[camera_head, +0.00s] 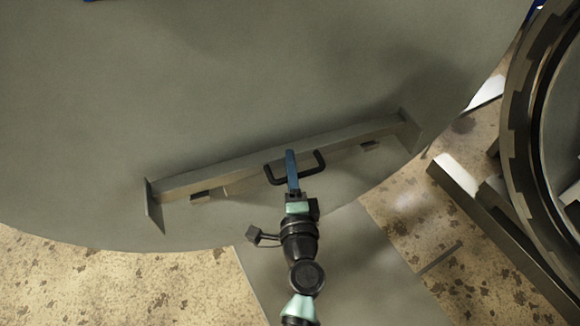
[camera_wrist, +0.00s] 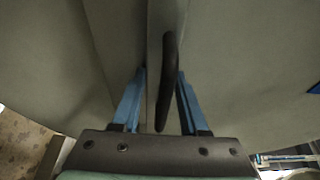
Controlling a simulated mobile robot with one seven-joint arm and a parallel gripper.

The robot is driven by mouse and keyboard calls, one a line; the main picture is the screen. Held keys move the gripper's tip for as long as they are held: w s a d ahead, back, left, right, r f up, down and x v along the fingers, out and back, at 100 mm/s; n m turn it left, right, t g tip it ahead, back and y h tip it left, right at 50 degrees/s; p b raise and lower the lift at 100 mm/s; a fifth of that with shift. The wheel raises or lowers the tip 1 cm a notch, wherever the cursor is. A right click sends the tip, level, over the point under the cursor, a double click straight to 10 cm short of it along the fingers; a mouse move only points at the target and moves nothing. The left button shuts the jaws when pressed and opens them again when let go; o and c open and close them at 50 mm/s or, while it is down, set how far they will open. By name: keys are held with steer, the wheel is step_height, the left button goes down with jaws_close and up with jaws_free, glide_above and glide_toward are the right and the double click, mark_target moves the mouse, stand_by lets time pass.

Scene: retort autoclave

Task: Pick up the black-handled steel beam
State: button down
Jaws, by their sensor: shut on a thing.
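The steel beam (camera_head: 225,173) is a long grey bar with a flat plate at each end, slanting up to the right across the large grey round surface. Its black handle (camera_head: 321,163) sticks out from the middle of the near side. My gripper (camera_head: 290,158) has blue fingers and reaches it from below in the head view, shut on the handle. In the wrist view the black handle (camera_wrist: 169,75) passes between the blue fingers of my gripper (camera_wrist: 160,75), with the grey beam (camera_wrist: 154,40) behind it. The exact finger contact is hard to see.
The large grey round surface (camera_head: 90,130) fills most of the head view, with free room beyond the beam. A big round dark ring with a notched rim (camera_head: 517,110) stands at the right edge. A dark rail (camera_head: 500,235) lies below it on the stained floor (camera_head: 120,290).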

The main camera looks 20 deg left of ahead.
step_height(320, 180, up, 6)
steer(key=p, duration=0.3)
steer(key=s+d+b, duration=0.2)
steer(key=s+d, duration=1)
steer(key=d, duration=0.3)
steer(key=shift+d+f, duration=0.15)
steer(key=shift+d, duration=0.05)
step_height(320, 180, up, 8)
steer(key=p, duration=0.7)
steer(key=shift+r, duration=0.25)
steer(key=shift+f, duration=0.1)
